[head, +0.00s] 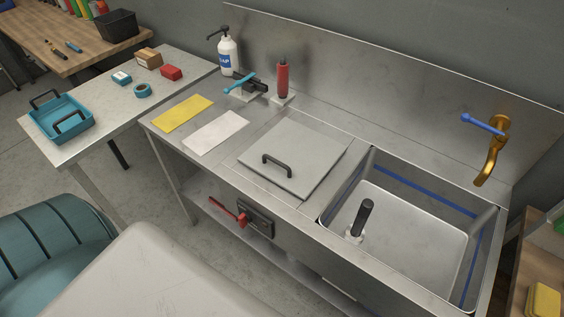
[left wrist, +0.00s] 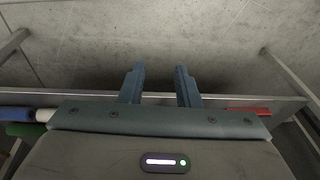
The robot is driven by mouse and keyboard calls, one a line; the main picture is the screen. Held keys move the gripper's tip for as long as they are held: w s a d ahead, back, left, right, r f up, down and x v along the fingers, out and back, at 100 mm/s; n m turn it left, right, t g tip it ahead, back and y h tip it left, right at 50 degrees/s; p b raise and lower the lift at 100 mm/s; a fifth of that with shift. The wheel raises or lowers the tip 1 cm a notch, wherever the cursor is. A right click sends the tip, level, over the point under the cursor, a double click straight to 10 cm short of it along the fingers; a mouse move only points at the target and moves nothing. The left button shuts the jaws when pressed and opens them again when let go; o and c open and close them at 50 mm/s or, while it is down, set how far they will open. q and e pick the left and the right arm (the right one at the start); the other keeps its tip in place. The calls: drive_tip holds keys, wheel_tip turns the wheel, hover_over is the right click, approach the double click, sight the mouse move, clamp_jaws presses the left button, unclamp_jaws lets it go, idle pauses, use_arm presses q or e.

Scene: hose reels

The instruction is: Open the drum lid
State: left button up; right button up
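A square grey lid (head: 294,157) with a black handle (head: 276,165) lies flat and closed on the steel counter, left of the sink. A large teal ribbed rounded thing (head: 48,250) is at the lower left of the head view, cut off by the frame; I cannot tell whether it is a drum. Nothing is clearly recognisable as a drum lid. My left gripper (left wrist: 160,84) shows in the left wrist view, its two blue-grey fingers apart and nothing between them, above a concrete floor. Neither gripper shows in the head view.
The counter also holds a red-handled upright fitting (head: 282,80), a blue-levered valve (head: 243,86), a pump bottle (head: 227,55) and yellow and white cloths. The sink (head: 411,229) has a black-topped plug. A red lever (head: 228,211) sticks out from the counter front. A side table stands left.

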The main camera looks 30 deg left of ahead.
use_arm(q)
drive_tip(key=w+d+r+n+t+h+p, duration=0.15)
drive_tip(key=w+r, duration=0.25)
drive_tip(key=r, duration=0.7)
drive_tip(key=w+d+r+n+t+p, duration=0.15)
drive_tip(key=w+r, duration=0.25)
drive_tip(key=r, duration=0.6)
drive_tip(key=w+r+t+h+p, duration=0.1)
drive_tip(key=w+r+p, duration=0.15)
drive_tip(key=r, duration=0.85)
drive_tip(key=n+t, duration=0.9)
drive_tip(key=n, duration=0.5)
approach(276, 162)
drive_tip(key=shift+s+f, duration=0.2)
drive_tip(key=shift+f, duration=0.25)
drive_tip(key=shift+w+a+n+t, duration=0.1)
drive_tip(key=shift+w+n+t, duration=0.1)
drive_tip(key=shift+n+t, duration=0.15)
drive_tip(key=b+x, duration=0.3)
drive_tip(key=x, duration=0.7)
drive_tip(key=shift+w+f, duration=0.1)
drive_tip(key=shift+w, duration=0.05)
drive_tip(key=shift+a, duration=0.1)
